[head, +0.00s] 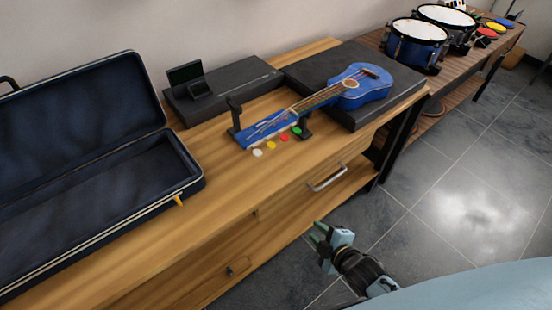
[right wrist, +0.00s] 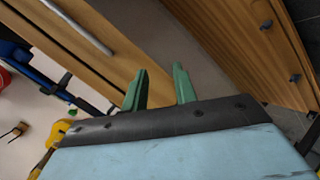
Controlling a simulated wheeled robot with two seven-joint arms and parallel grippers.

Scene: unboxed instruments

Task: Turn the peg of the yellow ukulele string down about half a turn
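The blue ukulele (head: 355,88) lies on the wooden table, its body on a dark flat block (head: 330,66) and its neck towards the left. Its headstock (head: 262,131) rests by a black stand (head: 235,115). Along the headstock's front edge are coloured pegs: white (head: 257,153), yellow (head: 271,146), red (head: 284,137) and green (head: 297,130). My right gripper (head: 318,236) is in front of the table, below and right of the pegs and well apart from them. In the right wrist view its two green fingers (right wrist: 161,75) stand apart with nothing between them. My left gripper is out of view.
An open dark case (head: 185,185) fills the table's left side. A black box (head: 225,92) with a small dark device (head: 190,82) stands behind the headstock. A drawer handle (head: 327,178) sticks out of the table front. Drums (head: 418,30) stand on a far bench.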

